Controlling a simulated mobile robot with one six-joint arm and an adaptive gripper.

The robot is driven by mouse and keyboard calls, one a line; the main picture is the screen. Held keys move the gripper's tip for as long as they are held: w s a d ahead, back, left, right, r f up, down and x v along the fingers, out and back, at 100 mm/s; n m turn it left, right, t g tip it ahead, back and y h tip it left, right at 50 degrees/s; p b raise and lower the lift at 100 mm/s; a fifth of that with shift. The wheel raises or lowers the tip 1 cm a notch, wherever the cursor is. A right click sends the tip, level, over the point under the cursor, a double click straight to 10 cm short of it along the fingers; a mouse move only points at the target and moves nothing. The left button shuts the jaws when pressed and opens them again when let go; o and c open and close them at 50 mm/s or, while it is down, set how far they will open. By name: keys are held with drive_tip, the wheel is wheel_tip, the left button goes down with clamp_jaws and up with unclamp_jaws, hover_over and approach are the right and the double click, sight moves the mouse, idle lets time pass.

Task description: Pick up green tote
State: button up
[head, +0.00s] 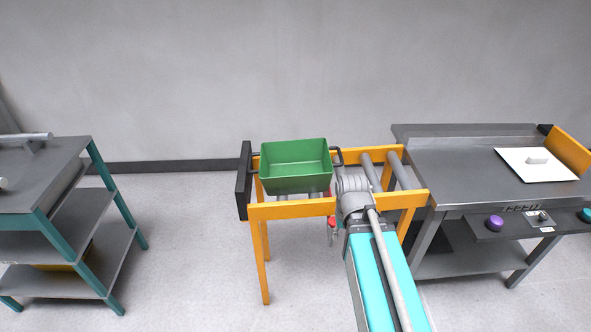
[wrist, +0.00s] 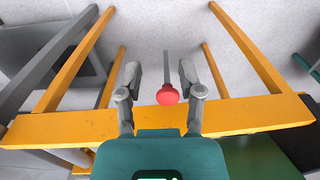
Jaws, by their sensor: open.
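The green tote (head: 295,172) is an open, empty-looking box with dark handles at its left and right ends. It sits upright on the orange roller stand (head: 290,210), towards its left end. A green surface, likely part of the tote (wrist: 250,158), shows at the lower right of the wrist view. My gripper (wrist: 159,73) is open, with its two grey fingers apart over the stand's orange beam. Nothing is gripped. In the head view my arm reaches to the stand just right of the tote and hides part of the right handle area.
A red knob on a grey rod (wrist: 167,95) shows between my fingers, apparently below them. A black end plate (head: 243,180) closes the stand's left end. A grey feed table (head: 470,160) stands close right; a grey shelf cart (head: 50,185) stands left, with clear floor between.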

sight(328, 157)
drive_tip(key=w+r+t+p, duration=0.1)
drive_tip(key=w+r+p, duration=0.4)
drive_tip(key=w+r, duration=0.1)
drive_tip(key=w+r+t+p, duration=0.1)
drive_tip(key=w+r+p, duration=0.4)
drive_tip(key=w, duration=0.4)
drive_tip(key=w+r+t+p, duration=0.2)
drive_tip(key=w+r+p, duration=0.3)
drive_tip(key=w, duration=0.3)
drive_tip(key=shift+w+a+r+p, duration=0.1)
drive_tip(key=shift+a+r+p, duration=0.1)
drive_tip(key=shift+r, duration=0.25)
drive_tip(key=shift+w+a+r+p, duration=0.1)
drive_tip(key=shift+a+r+p, duration=0.1)
drive_tip(key=shift+r, duration=0.2)
drive_tip(key=shift+f, duration=0.2)
drive_tip(key=b+x, duration=0.7)
drive_tip(key=shift+w+f, duration=0.1)
drive_tip(key=shift+w, duration=0.05)
drive_tip(key=shift+w+f+b, duration=0.25)
drive_tip(key=shift+f+b, duration=0.25)
drive_tip(key=shift+b+x, duration=2.4)
drive_tip(key=shift+x, duration=0.15)
drive_tip(key=shift+w+a, duration=0.15)
drive_tip(key=shift+w, duration=0.05)
drive_tip(key=shift+r, duration=0.1)
